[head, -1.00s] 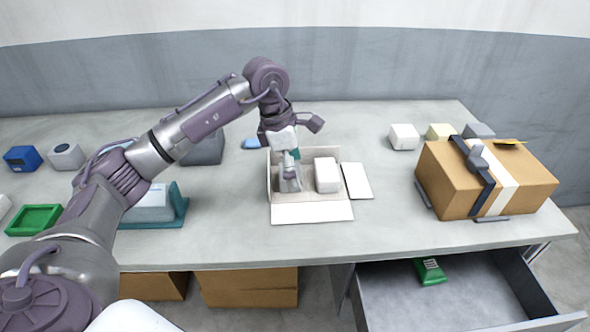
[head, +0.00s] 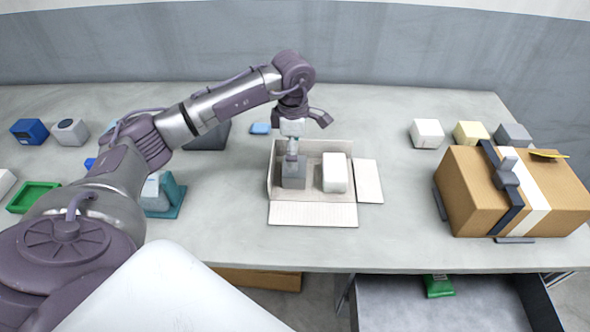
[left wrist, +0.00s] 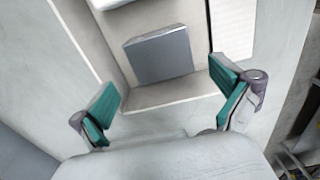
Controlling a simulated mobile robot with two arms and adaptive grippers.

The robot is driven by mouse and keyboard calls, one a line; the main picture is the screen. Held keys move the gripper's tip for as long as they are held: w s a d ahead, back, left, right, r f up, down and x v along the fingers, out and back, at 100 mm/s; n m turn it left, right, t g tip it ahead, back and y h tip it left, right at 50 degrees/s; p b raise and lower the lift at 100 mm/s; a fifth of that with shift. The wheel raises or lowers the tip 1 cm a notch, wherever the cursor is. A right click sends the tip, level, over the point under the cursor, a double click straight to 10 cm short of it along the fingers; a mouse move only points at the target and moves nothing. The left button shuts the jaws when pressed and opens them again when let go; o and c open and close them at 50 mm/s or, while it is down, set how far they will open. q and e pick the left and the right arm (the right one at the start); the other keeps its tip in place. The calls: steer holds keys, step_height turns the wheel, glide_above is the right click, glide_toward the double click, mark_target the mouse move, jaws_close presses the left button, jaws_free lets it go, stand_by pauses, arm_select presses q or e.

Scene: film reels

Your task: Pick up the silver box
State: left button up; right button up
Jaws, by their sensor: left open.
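The silver box (head: 293,178) is a grey block in the left half of an open white carton (head: 312,214). It also shows in the left wrist view (left wrist: 160,55), lying inside the carton near one wall. My left gripper (head: 292,152) is over the carton, above the silver box in the head view. In the left wrist view my left gripper (left wrist: 165,90) has its two teal fingers spread wide, with nothing between the pads. The silver box lies beyond the fingertips there. My right gripper is in neither view.
A white box (head: 335,173) sits beside the silver box in the carton. The carton's flaps lie open on the table. A taped brown box (head: 470,190) stands at right, and a green tray (head: 33,197) at far left. An open drawer (head: 400,300) juts out below.

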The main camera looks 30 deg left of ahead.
arm_select(q)
steer(key=shift+s+d+f+p, duration=0.15)
steer(key=shift+f+p, duration=0.4)
steer(key=shift+f, duration=0.35)
step_height(320, 180, down, 2)
steer(key=shift+f+p, duration=0.25)
steer(key=shift+p, duration=0.05)
steer(key=shift+f, duration=0.3)
steer(key=shift+c, duration=0.2)
steer(key=c, duration=0.8)
steer(key=shift+c, duration=1.1)
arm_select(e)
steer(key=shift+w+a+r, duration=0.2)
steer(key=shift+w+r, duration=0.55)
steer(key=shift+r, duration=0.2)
